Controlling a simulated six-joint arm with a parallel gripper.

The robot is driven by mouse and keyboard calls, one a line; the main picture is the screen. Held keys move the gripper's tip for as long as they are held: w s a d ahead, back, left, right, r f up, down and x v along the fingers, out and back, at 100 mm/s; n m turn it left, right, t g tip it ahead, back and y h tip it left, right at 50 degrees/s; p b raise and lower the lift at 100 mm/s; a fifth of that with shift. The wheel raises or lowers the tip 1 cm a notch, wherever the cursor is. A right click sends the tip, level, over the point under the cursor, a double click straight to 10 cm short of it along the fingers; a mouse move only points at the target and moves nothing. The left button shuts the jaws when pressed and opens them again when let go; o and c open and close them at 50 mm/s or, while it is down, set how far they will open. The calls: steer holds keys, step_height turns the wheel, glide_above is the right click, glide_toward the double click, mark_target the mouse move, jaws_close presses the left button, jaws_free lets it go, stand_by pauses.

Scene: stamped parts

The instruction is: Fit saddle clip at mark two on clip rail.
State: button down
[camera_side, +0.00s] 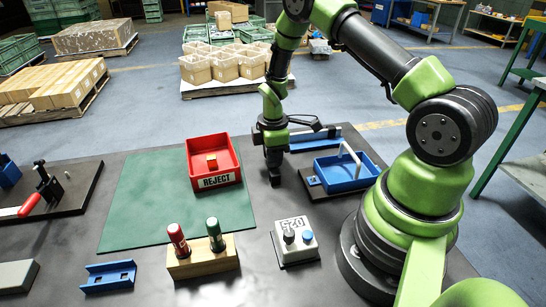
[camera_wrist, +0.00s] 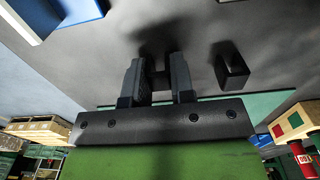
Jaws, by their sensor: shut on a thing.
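My gripper (camera_side: 273,172) points down, low over the dark table between the red bin and the blue tray. In the wrist view my gripper (camera_wrist: 157,66) has its two fingers shut on a small dark part (camera_wrist: 158,82). Its shape is mostly hidden by the fingers, so I cannot tell for sure that it is the saddle clip. Another dark block (camera_wrist: 231,68) stands apart, to the right of the fingers. A long blue piece (camera_side: 318,137) lies behind the gripper; I cannot tell whether it is the clip rail. No mark two can be read.
The red REJECT bin (camera_side: 214,178) holds a small orange block and stands on the green mat (camera_side: 140,205). The blue tray (camera_side: 345,183) is at right.

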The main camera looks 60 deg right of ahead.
step_height(320, 180, up, 9)
steer(key=shift+d+f, duration=0.1)
steer(key=s+d, duration=0.1)
steer(key=d, duration=0.3)
steer(key=s+d+r, duration=0.1)
steer(key=s+d, duration=0.1)
steer(key=d, duration=0.3)
steer(key=s+d, duration=0.2)
steer(key=d, duration=0.2)
steer(key=shift+d+r, duration=0.35)
steer(key=shift+d, duration=0.05)
steer(key=shift+f, duration=2.9)
steer(key=shift+f, duration=1.6)
steer(key=c, duration=0.9)
jaws_free()
